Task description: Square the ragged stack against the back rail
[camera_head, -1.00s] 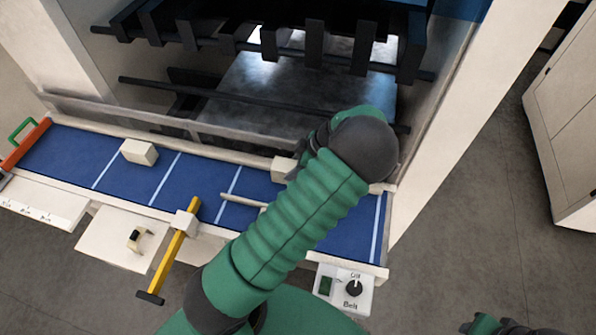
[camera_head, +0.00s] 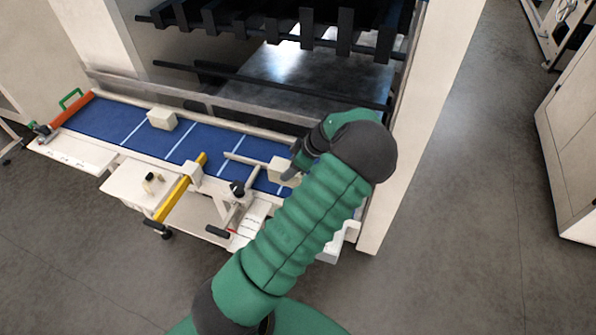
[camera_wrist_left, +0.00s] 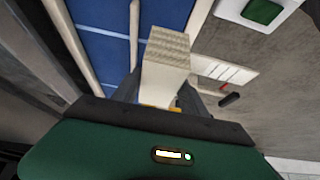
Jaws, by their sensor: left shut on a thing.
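A cream block-like stack (camera_head: 283,171) with fine layered lines on its end is at the right part of the blue belt (camera_head: 205,143). My left gripper (camera_head: 293,170) is shut on it. In the left wrist view the stack (camera_wrist_left: 166,60) sits between the dark fingers of the gripper (camera_wrist_left: 163,92), its far end pointing up the picture near the belt's pale edge. I cannot tell whether it touches the belt. The cream back rail (camera_head: 215,124) runs along the belt's far side; the stack looks apart from it. My right gripper is not in view.
Another cream block (camera_head: 161,118) stands on the belt to the left. A thin rod (camera_head: 245,160) lies across the belt beside the held stack. A yellow bar (camera_head: 180,187) crosses the front edge. Black bars (camera_head: 270,85) hang behind.

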